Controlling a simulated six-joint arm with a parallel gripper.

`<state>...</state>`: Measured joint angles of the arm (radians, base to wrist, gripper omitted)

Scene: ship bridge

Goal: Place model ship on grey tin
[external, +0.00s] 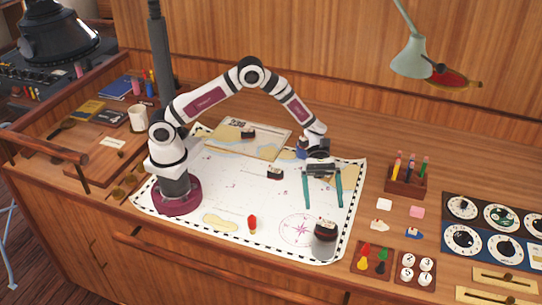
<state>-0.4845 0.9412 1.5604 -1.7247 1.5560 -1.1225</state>
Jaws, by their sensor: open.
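My gripper (322,204) is open, its two teal fingers pointing down over the right part of the chart. Nothing shows between the fingers. Another small dark model ship (274,172) is on the chart left of the gripper, and a similar one (247,134) is farther back.
A red buoy-like piece (252,224) stands on the chart (185,222). To the right are a wooden pen rack (405,182), white and pink blocks, small white and blue boats, a peg board (373,262) and dial panels (480,225). A lamp (411,56) hangs at the back right.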

